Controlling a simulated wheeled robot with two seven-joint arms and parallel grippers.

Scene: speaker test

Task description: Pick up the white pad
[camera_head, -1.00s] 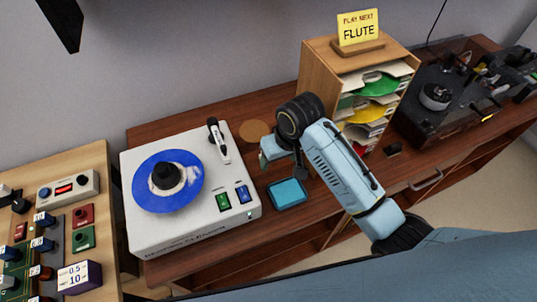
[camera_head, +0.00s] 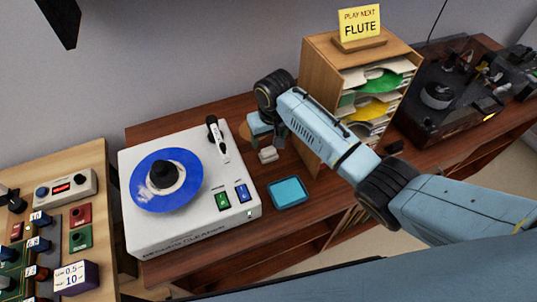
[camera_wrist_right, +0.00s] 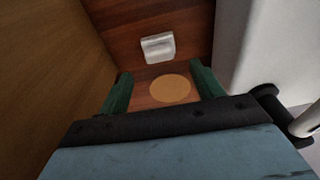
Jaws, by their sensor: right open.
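The white pad (camera_head: 268,154) is a small pale block on the brown wooden cabinet top, between the white machine and the wooden record rack. It also shows whole in the right wrist view (camera_wrist_right: 158,47), lying on the wood just beyond the fingers. My right gripper (camera_head: 264,140) hangs over the cabinet just behind the pad. In the wrist view its two green fingers (camera_wrist_right: 163,82) are spread wide with nothing between them but the view of a tan disc on the wood below. My left gripper is not in view.
The white machine (camera_head: 237,214) with a blue record (camera_head: 183,196) stands left. The record rack (camera_head: 318,111) rises close on the right. A teal tray (camera_head: 288,193) lies in front of the pad. The tan disc (camera_wrist_right: 171,89) lies flat. A dark turntable (camera_head: 450,125) stands far right.

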